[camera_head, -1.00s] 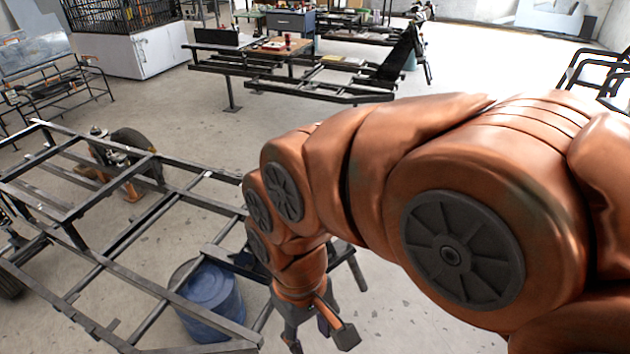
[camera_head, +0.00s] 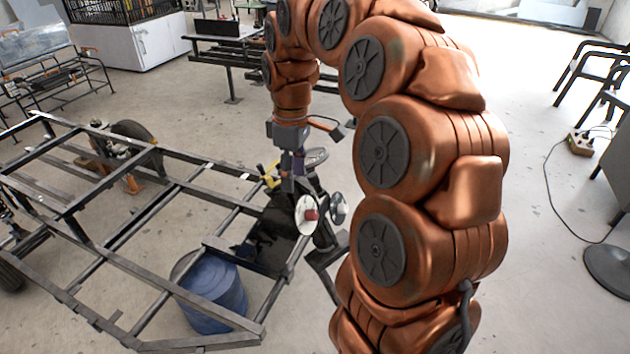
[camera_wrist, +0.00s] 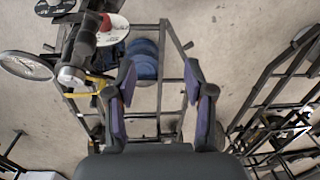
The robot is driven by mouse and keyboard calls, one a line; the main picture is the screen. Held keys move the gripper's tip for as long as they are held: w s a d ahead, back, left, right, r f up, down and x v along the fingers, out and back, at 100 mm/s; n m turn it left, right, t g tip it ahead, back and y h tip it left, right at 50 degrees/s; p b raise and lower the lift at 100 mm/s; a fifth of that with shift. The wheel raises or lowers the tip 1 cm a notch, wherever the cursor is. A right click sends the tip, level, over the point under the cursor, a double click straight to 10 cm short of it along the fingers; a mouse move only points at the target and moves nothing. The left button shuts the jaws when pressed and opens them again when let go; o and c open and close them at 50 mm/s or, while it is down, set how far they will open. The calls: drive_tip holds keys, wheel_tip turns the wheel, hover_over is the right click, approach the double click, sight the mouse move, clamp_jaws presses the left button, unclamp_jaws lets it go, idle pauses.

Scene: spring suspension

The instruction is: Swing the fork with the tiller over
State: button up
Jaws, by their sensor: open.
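My gripper (camera_head: 292,182) points down over the right end of the dark metal frame. Its two fingers are apart in the wrist view (camera_wrist: 159,85), with nothing between them. A dark upright assembly (camera_wrist: 85,42) stands just left of the fingers; I take it for the fork and tiller, but cannot tell its parts apart. It carries a yellow handle (camera_wrist: 86,92), close to the left finger. A white disc with a red centre (camera_head: 307,214) and a grey disc (camera_head: 338,208) show beside it. My gripper partly hides the assembly in the head view.
The open frame (camera_head: 110,255) spreads across the left, with a blue drum (camera_head: 212,290) by its right end. Benches stand at the back. Chairs (camera_head: 590,75) and a cable box (camera_head: 580,142) are right. Floor right of my arm is mostly clear.

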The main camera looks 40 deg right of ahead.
hover_over(315, 174)
drive_tip(key=shift+a+f+n, duration=0.35)
drive_tip(key=shift+f+n, duration=0.05)
drive_tip(key=shift+f, duration=0.2)
drive_tip(key=shift+w+d+f, duration=0.15)
drive_tip(key=shift+d, duration=0.4)
drive_tip(key=shift+s+a+f+p, duration=0.15)
drive_tip(key=shift+f+p, duration=0.25)
drive_tip(key=shift+f, duration=1.5)
drive_tip(key=shift+s+a+f+p, duration=0.1)
drive_tip(key=shift+f+p, duration=0.3)
drive_tip(key=shift+f, duration=1.5)
clamp_jaws()
